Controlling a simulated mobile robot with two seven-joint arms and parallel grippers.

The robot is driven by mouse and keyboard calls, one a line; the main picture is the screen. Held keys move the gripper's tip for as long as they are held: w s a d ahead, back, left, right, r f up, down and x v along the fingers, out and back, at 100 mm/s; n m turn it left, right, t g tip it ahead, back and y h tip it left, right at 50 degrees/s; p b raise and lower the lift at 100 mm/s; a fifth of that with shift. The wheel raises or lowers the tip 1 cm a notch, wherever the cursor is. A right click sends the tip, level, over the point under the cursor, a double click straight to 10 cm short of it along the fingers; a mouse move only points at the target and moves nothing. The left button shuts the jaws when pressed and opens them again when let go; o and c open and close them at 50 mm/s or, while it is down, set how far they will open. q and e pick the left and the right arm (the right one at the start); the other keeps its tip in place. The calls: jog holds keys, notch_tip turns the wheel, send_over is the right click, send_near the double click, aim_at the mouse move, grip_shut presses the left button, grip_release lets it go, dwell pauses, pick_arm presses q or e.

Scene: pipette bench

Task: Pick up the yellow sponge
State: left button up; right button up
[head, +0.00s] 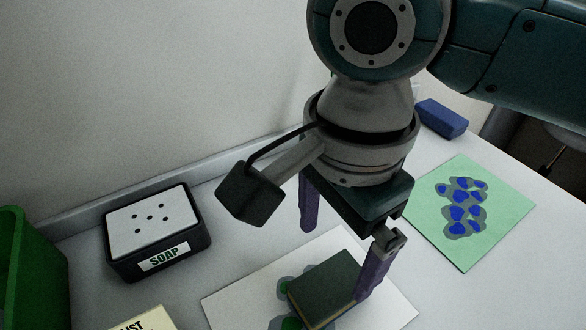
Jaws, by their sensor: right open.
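A block with a dark green top and a thin yellow edge (325,288) lies on a white sheet at the bottom middle of the head view; it looks like the yellow sponge, green side up. My right gripper (340,245) points down over it with its two purple fingers spread wide. The near finger overlaps the block's right edge in the picture; I cannot tell if it touches. The far finger is behind and left of the block. Nothing is held between the fingers. My left gripper is not in view.
The white sheet (232,296) has green spots. A black-and-white soap box (158,230) is at left, beside a green container (30,275). A cream card (146,320) is at the bottom edge. A mint sheet with blue blobs (512,210) and a blue block (441,118) are at right.

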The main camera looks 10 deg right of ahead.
aim_at(331, 283)
notch_tip(331, 283, down, 4)
jog(key=shift+s+r+b, duration=0.15)
jog(key=shift+b, duration=0.2)
jog(key=f, duration=0.1)
jog(key=f+b, duration=0.1)
jog(key=f, duration=0.3)
jog(key=shift+d+f+b, duration=0.15)
jog(key=shift+d+b, duration=0.1)
jog(key=shift+b, duration=0.1)
jog(key=c, duration=1.4)
notch_tip(331, 283, up, 20)
jog(key=p, duration=0.5)
